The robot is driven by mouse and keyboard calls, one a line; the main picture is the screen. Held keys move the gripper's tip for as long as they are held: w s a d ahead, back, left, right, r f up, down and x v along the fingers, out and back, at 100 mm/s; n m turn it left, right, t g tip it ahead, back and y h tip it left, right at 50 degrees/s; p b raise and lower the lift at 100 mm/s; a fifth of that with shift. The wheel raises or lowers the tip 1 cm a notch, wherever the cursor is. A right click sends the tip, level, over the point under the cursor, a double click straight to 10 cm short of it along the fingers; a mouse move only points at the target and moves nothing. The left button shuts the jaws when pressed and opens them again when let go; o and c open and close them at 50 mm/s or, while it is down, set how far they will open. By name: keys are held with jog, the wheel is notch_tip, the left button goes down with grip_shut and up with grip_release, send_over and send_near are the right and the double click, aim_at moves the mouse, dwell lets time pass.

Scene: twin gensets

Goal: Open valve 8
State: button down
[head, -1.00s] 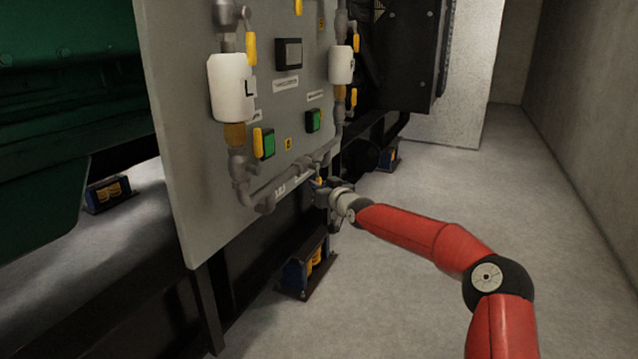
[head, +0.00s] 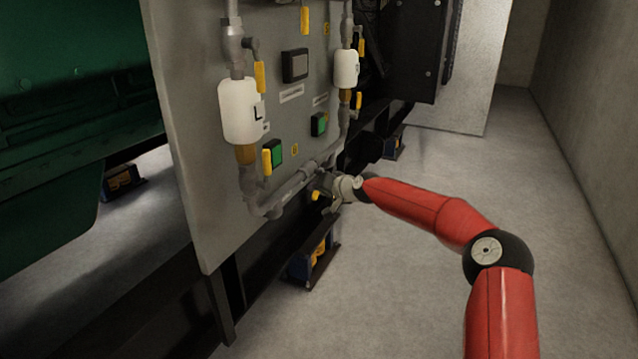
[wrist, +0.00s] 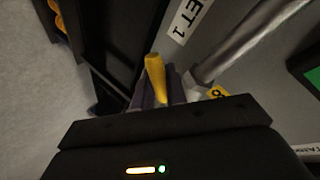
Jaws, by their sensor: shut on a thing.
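A yellow valve handle (wrist: 155,75) sticks up between the dark fingers of my gripper (wrist: 158,95) in the wrist view. The gripper is shut on this handle. A small yellow tag (wrist: 217,92), which seems to read 8, sits just right of the fingers, beside a grey pipe (wrist: 235,50). In the head view, my gripper (head: 326,186) is at the lower right of the grey panel (head: 200,180), and the handle's yellow tip (head: 316,195) shows at its left. The valve body is mostly hidden by the gripper.
Other yellow handles (head: 267,162), white containers (head: 240,110) and green buttons (head: 319,124) are on the panel above. Dark frame rails (head: 228,300) and a blue-yellow mount (head: 312,258) lie below. The floor (head: 400,310) to the right is open up to the wall.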

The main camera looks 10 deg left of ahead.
jog(key=shift+s+r+m+g+p, duration=0.1)
jog(key=shift+r+m+g+p, duration=0.2)
jog(key=shift+p, duration=0.1)
jog(key=shift+f, duration=0.1)
jog(key=c, duration=1.5)
grip_release()
jog(key=shift+a, duration=0.1)
